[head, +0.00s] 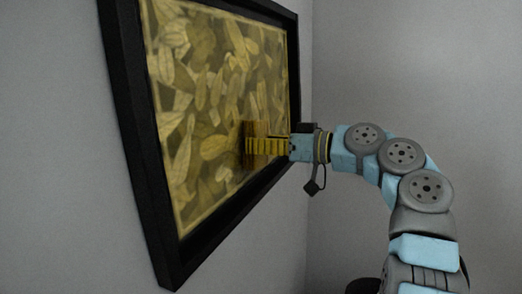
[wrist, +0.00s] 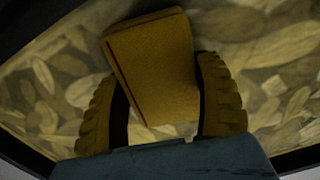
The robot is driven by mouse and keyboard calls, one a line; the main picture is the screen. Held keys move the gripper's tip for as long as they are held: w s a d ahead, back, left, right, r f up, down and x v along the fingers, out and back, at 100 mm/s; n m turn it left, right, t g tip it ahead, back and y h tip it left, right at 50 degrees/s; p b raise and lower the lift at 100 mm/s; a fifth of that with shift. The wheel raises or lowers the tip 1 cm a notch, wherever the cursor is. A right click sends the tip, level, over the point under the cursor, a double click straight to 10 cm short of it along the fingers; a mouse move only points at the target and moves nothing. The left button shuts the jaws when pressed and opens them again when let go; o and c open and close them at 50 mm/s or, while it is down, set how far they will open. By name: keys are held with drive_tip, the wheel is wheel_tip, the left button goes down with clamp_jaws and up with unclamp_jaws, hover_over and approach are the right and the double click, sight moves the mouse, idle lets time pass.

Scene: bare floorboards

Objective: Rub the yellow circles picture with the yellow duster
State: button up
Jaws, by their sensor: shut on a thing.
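The yellow picture (head: 200,85) hangs on the wall at left in a thick black frame; its pattern looks like leaf-shaped ovals rather than plain circles. It also fills the background of the wrist view (wrist: 60,80). My gripper (head: 250,146) is shut on the yellow duster (head: 257,129), a block held in front of the picture's lower right part. In the wrist view the duster (wrist: 152,65) sits tilted between the two ribbed yellow fingers, with a thin reddish line along its left side. The duster's far face is hidden, so I cannot tell whether it touches the picture.
The black frame (head: 140,150) stands out from the grey wall around the picture, and its lower edge passes close below my gripper. A second grey wall (head: 400,60) meets the first behind the arm. The space in front of the picture's left part is clear.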

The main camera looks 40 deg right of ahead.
sight(241, 147)
drive_tip(key=b, duration=0.1)
drive_tip(key=a+b, duration=0.2)
drive_tip(key=shift+s+a+f+b, duration=0.15)
drive_tip(key=shift+s+f+b, duration=0.2)
drive_tip(key=shift+s, duration=0.05)
drive_tip(key=shift+s+a+b, duration=0.15)
drive_tip(key=shift+a+b, duration=0.35)
